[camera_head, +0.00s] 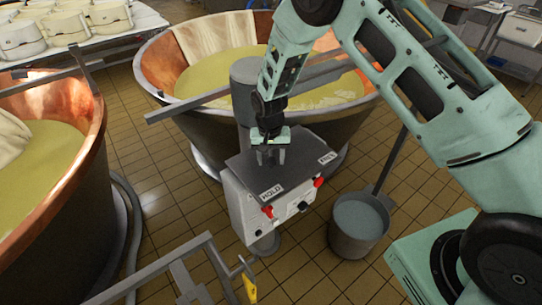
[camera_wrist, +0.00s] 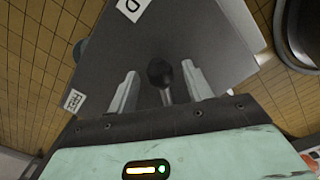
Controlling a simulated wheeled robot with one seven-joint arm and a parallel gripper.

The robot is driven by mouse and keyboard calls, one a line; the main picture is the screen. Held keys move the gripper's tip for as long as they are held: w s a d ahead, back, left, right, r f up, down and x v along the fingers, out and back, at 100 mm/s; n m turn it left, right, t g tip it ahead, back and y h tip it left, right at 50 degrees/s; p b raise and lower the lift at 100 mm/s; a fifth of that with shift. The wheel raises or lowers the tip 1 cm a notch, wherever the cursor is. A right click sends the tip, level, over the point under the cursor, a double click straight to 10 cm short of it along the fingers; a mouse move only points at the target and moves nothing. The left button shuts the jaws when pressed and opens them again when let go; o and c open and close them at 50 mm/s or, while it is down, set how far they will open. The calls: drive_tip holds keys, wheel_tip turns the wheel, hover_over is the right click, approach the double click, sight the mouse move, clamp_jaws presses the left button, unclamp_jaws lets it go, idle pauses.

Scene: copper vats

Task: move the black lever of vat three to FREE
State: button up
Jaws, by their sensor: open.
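The black lever shows in the wrist view as a round black knob (camera_wrist: 160,73) on a short grey stem, above a dark grey plate (camera_wrist: 215,35). My gripper (camera_wrist: 160,70) is open, with one finger on each side of the knob and a gap to both. In the head view my gripper (camera_head: 271,157) points down over the control box top (camera_head: 240,167) and hides the lever. A HOLD label (camera_head: 271,191) is at the plate's near corner; a second label (camera_head: 327,158) at its right corner is hard to read. No vat number is legible.
The box front (camera_head: 290,210) carries red knobs. A copper vat (camera_head: 160,62) with yellow liquid stands behind it, and another vat (camera_head: 88,215) at left. A grey bucket (camera_head: 357,222) stands on the floor to the right. A metal rail (camera_head: 165,265) is in the foreground.

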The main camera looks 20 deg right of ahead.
drive_tip(key=shift+f, duration=0.35)
clamp_jaws()
drive_tip(key=shift+d, duration=0.15)
drive_tip(key=shift+s+d+n+b, duration=0.25)
drive_tip(key=shift+d+n+b, duration=0.4)
drive_tip(key=shift+d+n, duration=0.45)
drive_tip(key=w+d+n+b, duration=0.1)
drive_tip(key=d+n, duration=0.5)
drive_tip(key=w+d+n+b, duration=0.1)
drive_tip(key=d+n, duration=0.1)
drive_tip(key=shift+w+d+n+b, duration=0.3)
drive_tip(key=shift+d+n+b, duration=0.05)
drive_tip(key=shift+d+n, duration=0.05)
drive_tip(key=shift+w+d+r+n, duration=0.1)
drive_tip(key=shift+w+d+n, duration=1)
drive_tip(key=shift+n, duration=0.5)
drive_tip(key=shift+w, duration=0.1)
